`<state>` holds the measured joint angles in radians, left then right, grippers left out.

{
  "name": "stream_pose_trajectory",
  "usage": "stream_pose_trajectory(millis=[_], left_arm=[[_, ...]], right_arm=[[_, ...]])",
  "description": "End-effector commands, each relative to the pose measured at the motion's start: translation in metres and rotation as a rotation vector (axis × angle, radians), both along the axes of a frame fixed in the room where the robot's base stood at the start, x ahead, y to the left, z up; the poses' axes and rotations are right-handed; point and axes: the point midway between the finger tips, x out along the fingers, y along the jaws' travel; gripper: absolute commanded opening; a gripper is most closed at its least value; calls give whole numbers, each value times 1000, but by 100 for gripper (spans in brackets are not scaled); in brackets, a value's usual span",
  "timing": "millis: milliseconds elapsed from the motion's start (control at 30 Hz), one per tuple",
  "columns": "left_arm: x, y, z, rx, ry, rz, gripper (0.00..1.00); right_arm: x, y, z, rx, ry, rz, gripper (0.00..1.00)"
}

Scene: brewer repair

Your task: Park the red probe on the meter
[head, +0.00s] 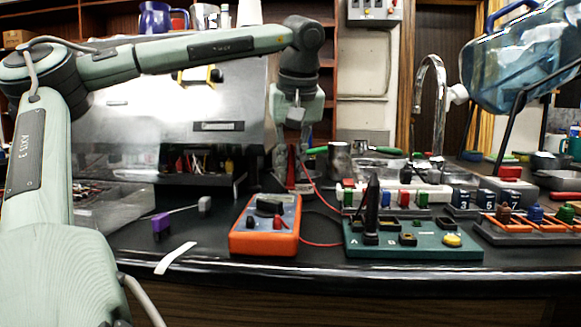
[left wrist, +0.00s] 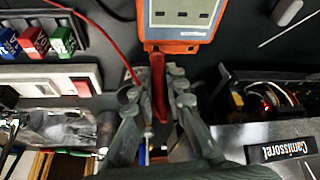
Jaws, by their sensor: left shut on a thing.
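The orange multimeter (head: 239,240) lies on the dark bench, left of the green board, with a dial and grey face; its end also shows at the top of the left wrist view (left wrist: 178,46). My left gripper (head: 291,158) points down behind the meter. It is shut on the red probe (left wrist: 158,88), which shows between the fingers in the left wrist view and as a red upright sliver in the head view (head: 291,172). The probe is close to the meter's end; whether they touch I cannot tell. A red lead curves away from it. My right gripper is out of view.
A green board (head: 425,251) with a black upright piece (head: 371,200) stands right of the meter. A white strip with coloured blocks (head: 437,193) lies behind it. A steel cup (head: 339,160) stands near the gripper. A purple-ended tool (head: 161,222) and paper strip (head: 175,258) lie left.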

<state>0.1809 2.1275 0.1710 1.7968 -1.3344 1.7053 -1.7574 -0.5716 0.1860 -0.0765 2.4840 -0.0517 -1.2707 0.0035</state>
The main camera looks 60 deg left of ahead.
Motion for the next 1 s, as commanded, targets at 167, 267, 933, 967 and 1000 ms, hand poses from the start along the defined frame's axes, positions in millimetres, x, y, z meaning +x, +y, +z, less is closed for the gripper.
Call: stream_pose_trajectory(millis=[167, 267, 933, 967, 1000], left_arm=[[0, 0, 0, 0, 0, 0, 0], [0, 0, 0, 0, 0, 0, 0], [0, 0, -2, 1, -1, 0, 0], [0, 0, -2, 1, -1, 0, 0], [0, 0, -2, 1, -1, 0, 0]], right_arm=[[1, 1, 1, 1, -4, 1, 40], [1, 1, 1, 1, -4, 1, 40], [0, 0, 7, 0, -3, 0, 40], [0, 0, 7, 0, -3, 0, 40], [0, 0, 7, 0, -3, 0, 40]])
